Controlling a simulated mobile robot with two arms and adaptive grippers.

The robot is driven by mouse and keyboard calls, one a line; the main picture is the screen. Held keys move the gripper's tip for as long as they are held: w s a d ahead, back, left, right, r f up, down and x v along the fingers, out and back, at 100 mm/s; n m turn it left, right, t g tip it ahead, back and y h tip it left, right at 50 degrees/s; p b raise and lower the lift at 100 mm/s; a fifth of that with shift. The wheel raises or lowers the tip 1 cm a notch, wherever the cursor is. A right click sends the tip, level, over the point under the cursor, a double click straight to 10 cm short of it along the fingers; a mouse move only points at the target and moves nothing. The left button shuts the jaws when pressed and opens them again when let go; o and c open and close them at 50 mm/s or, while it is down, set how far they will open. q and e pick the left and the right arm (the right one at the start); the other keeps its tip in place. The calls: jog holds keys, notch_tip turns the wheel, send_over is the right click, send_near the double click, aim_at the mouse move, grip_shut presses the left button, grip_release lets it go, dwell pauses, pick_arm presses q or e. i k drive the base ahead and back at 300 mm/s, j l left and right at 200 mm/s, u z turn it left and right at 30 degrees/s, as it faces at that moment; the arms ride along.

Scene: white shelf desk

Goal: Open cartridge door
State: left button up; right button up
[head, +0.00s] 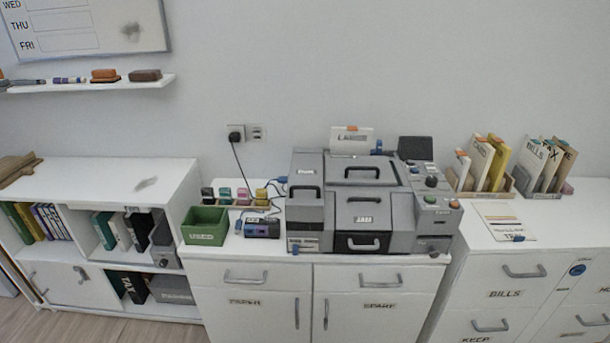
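A grey printer-like machine (398,200) stands on the middle white cabinet. A top lid (361,172) carries a dark handle, and the left section (305,205) has another dark handle. All these panels look shut. The labels are too small to read, so I cannot tell which panel is the cartridge door. Neither of my grippers is in view.
Left of the machine are a green bin (205,226), a dark cartridge-like box (262,228) and several small coloured cartridges (243,195) in a holder. File holders (484,163) and a paper sheet (503,220) lie right. A black cable (246,163) hangs from the wall socket.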

aim_at(304, 197)
jog(key=i+l+u, duration=0.1)
jog(key=u, duration=0.25)
jog(key=l+u, duration=0.55)
jog(key=u, duration=0.15)
